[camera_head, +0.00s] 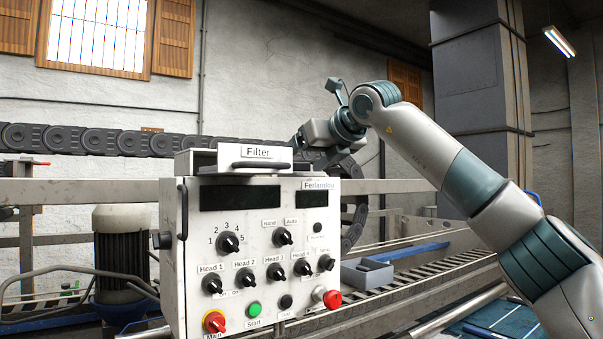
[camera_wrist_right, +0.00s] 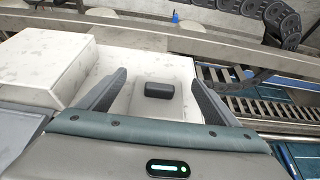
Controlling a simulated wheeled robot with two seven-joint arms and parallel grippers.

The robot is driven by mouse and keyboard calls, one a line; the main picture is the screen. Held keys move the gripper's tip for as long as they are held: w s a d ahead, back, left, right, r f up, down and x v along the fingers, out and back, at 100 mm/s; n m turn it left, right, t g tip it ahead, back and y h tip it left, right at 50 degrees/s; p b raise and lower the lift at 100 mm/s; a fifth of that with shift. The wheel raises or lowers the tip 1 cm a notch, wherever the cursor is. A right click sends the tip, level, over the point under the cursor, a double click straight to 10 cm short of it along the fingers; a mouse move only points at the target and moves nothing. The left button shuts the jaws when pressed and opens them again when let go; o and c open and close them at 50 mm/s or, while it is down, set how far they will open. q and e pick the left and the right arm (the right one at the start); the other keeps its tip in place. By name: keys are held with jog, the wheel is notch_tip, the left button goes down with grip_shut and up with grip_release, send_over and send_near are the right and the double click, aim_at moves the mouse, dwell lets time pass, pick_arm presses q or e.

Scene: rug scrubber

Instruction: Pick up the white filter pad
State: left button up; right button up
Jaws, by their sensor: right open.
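My right gripper (camera_head: 299,138) is above and behind the box labelled "Filter" (camera_head: 205,160) on top of the control cabinet. In the right wrist view the open fingers (camera_wrist_right: 158,78) straddle a small dark block (camera_wrist_right: 159,90) with a gap on both sides. I cannot tell whether this white surface is the filter pad itself or a tray floor. The head view does not show it. My left gripper is not in view.
The white control cabinet (camera_head: 257,213) carries knobs, buttons and displays. A raised white box (camera_wrist_right: 45,62) stands left of the fingers. A dark cable chain (camera_head: 100,138) and metal rails run behind. A slatted conveyor (camera_head: 440,262) lies to the right.

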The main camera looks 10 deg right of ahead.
jog(key=c, duration=1.1)
jog(key=shift+c, duration=0.2)
jog(key=shift+r, duration=0.1)
jog(key=shift+r+b, duration=0.35)
jog(key=shift+r, duration=0.3)
jog(key=r, duration=0.1)
jog(key=d+r, duration=0.1)
jog(key=r, duration=0.1)
jog(key=shift+w+d+r, duration=0.25)
jog(key=shift+w+r, duration=0.05)
jog(key=shift+r, duration=0.05)
jog(key=w+d+r+p, duration=0.3)
jog(key=d+r+p, duration=0.1)
jog(key=d, duration=0.5)
jog(key=shift+w+d+r, duration=0.25)
jog(key=shift+r, duration=0.65)
